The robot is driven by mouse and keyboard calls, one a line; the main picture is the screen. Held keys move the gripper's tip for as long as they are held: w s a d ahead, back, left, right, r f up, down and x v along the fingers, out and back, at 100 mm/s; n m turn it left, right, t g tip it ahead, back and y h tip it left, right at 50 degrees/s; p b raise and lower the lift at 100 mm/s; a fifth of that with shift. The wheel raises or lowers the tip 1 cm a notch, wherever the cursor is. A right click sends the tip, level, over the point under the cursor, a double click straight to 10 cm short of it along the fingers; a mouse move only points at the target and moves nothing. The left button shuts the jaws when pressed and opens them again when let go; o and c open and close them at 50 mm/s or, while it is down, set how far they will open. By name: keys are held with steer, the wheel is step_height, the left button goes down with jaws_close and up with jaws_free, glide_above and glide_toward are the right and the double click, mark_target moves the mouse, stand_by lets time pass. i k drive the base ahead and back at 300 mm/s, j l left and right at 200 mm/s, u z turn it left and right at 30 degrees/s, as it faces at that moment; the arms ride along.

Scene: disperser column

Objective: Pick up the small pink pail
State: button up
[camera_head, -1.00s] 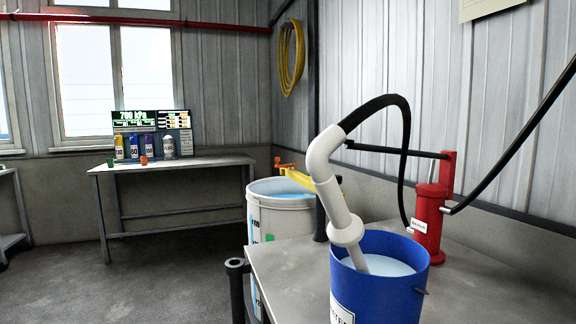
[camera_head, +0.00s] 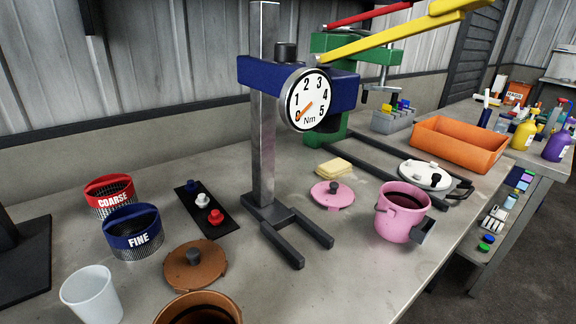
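The small pink pail (camera_head: 400,218) stands upright on the grey workbench (camera_head: 350,270), right of centre and near the bench's front right edge. Its top is open and the inside looks dark. A dark grey block-like piece (camera_head: 424,230) sticks out from its right side. My gripper does not show in this view.
A metal stand (camera_head: 264,130) with a dial rises left of the pail, its feet forward. A white lid (camera_head: 425,176) and an orange tray (camera_head: 455,146) lie behind it. Sieves (camera_head: 132,232), a brown lid (camera_head: 195,268), a brown pot (camera_head: 200,308) and a white cup (camera_head: 92,295) stand left.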

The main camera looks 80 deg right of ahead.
mark_target(401, 218)
steer(key=z, duration=2.75)
